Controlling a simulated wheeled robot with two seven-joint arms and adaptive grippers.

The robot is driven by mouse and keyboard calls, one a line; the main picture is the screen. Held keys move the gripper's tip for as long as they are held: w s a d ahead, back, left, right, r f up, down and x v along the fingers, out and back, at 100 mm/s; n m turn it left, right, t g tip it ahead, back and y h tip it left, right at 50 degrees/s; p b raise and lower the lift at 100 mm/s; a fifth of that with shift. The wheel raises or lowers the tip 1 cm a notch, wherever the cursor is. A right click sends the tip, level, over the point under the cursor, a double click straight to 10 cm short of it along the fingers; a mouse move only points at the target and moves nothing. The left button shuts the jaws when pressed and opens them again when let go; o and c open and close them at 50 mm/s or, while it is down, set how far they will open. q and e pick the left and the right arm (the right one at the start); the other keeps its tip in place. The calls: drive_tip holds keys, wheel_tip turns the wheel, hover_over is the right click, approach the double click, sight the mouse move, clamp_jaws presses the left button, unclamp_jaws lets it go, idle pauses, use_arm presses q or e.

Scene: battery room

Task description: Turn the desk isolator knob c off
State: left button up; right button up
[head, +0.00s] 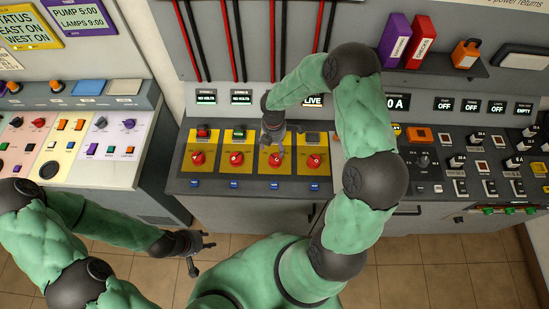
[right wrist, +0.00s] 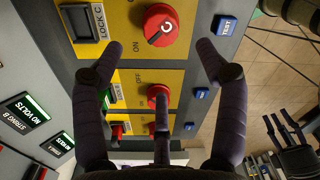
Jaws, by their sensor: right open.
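Knob c (head: 275,160) is the red round knob on the third yellow plate from the left. In the right wrist view it is the large red knob (right wrist: 160,28) beside the "LOCK C" label (right wrist: 98,24), with a white mark on its face. I cannot tell its setting. My right gripper (head: 273,144) hangs over that plate, open, its fingers spread below the knob in the wrist view, and does not visibly hold it. My left gripper (head: 195,251) is open and empty, low in front of the cabinet; it also shows in the right wrist view (right wrist: 285,127).
Similar red knobs are at left (head: 197,158), (head: 236,158) and right (head: 314,161). Blue test buttons (head: 287,186) line the front edge. The two left displays read "NO VOLTS" (head: 206,97); another reads "LIVE" (head: 313,101). My right arm hides part of the panel. Tiled floor (head: 400,270) is clear.

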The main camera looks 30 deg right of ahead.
sight(275, 158)
wheel_tip(275, 158, down, 10)
drive_tip(key=shift+s+f, duration=0.15)
idle(0.3)
drive_tip(key=c, duration=1.1)
